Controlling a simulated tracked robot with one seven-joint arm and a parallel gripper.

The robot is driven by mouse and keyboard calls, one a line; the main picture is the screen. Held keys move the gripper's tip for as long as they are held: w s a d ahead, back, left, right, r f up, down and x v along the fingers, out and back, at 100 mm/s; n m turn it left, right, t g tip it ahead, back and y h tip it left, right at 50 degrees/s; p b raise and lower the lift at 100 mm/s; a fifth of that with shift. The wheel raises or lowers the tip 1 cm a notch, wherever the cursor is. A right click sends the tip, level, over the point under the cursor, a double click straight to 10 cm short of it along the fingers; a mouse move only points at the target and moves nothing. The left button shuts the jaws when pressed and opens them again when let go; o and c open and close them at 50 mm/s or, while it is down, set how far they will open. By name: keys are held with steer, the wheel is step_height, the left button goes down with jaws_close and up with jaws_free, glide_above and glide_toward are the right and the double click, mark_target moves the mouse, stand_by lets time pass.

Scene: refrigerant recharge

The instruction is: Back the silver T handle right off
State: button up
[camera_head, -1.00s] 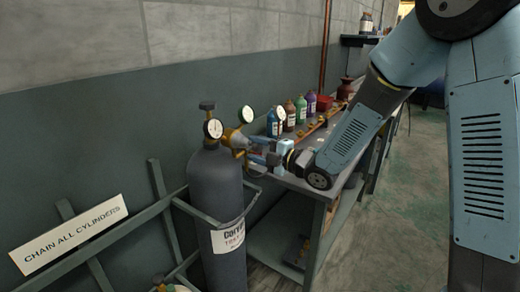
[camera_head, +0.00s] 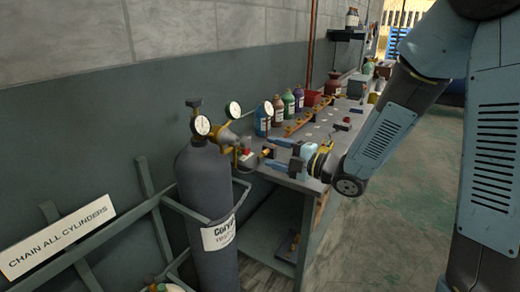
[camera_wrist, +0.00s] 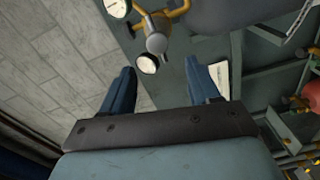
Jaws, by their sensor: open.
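A brass regulator (camera_head: 226,136) with round white gauges sits at the top of the dark grey gas cylinder (camera_head: 205,180). The silver handle (camera_wrist: 157,42) shows in the wrist view at the regulator's front, beyond my fingertips; its crossbar is hard to make out. In the head view the handle is too small to tell clearly. My gripper (camera_head: 268,153) is open and empty, to the right of the regulator with a gap between them. In the wrist view my gripper's two blue fingers (camera_wrist: 160,80) stand wide apart, with nothing between them.
A grey workbench (camera_head: 325,135) with several coloured bottles stands behind and right of the cylinder. A green rail rack with a "CHAIN ALL CYLINDERS" sign (camera_head: 58,236) is at the left. Open floor (camera_head: 400,220) lies to the right.

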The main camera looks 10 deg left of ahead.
steer(key=shift+v, duration=1.85)
steer(key=w+d+r+m+t+h, duration=0.2)
steer(key=d+r+m+t+h, duration=0.1)
steer(key=d+m+h, duration=0.5)
steer(key=w+d+r+m+t+h, duration=0.15)
steer(key=d+r+m+h, duration=0.4)
steer(key=d, duration=0.55)
steer(key=s+d+m+g+h, duration=0.1)
steer(key=s+d+m+g, duration=0.1)
steer(key=s+m, duration=0.6)
steer(key=s+d+m+g+h, duration=0.2)
steer(key=s+d+m, duration=0.3)
steer(key=s, duration=1)
steer(key=r+m+g, duration=0.1)
steer(key=m, duration=0.2)
steer(key=shift+d+g, duration=0.35)
